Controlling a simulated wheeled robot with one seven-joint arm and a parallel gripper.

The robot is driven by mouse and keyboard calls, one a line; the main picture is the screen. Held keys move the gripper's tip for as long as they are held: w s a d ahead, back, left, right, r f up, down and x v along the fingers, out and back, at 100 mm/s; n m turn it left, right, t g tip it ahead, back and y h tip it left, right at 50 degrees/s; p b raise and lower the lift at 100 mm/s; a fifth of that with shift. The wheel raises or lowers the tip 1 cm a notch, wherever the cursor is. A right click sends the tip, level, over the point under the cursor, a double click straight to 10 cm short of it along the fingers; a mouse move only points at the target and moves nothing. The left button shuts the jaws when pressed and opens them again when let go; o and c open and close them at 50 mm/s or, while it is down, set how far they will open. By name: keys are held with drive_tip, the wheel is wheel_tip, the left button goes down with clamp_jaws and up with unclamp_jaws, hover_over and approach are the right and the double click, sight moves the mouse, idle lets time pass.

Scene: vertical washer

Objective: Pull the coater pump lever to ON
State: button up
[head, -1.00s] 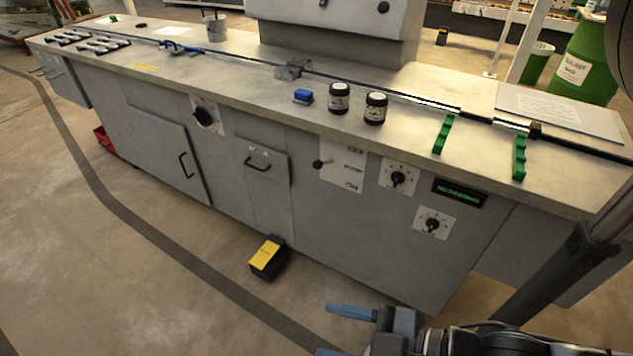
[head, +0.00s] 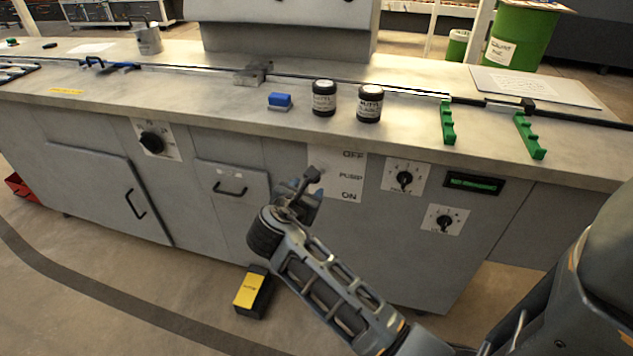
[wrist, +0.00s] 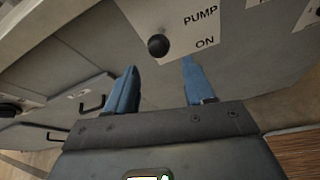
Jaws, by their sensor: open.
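The pump lever, with a round black knob (head: 312,174), stands out from the left side of a white plate (head: 343,186) on the cabinet front. The plate reads OFF at the top, PUMP in the middle and ON at the bottom. The knob is at about the PUMP line or slightly above. My gripper (head: 306,204) is in front of the lever, its fingers partly hidden by my wrist. In the wrist view, my blue fingers (wrist: 159,64) are open and apart, and the black knob (wrist: 158,46) appears between and just beyond their tips. I see no contact.
A yellow-topped pedal (head: 252,290) sits on the floor below. Two dark jars (head: 324,98) stand on the countertop above.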

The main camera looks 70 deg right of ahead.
drive_tip(key=shift+d+r+x, duration=0.1)
drive_tip(key=shift+r+x, duration=0.05)
drive_tip(key=shift+x, duration=1.25)
drive_tip(key=shift+d+r+x, duration=0.1)
drive_tip(key=shift+r+x, duration=0.05)
drive_tip(key=shift+x, duration=1.25)
drive_tip(key=shift+r+x, duration=0.2)
drive_tip(key=shift+x, duration=1.2)
drive_tip(key=shift+s, duration=0.2)
drive_tip(key=shift+c, duration=0.4)
drive_tip(key=shift+f, duration=0.1)
clamp_jaws()
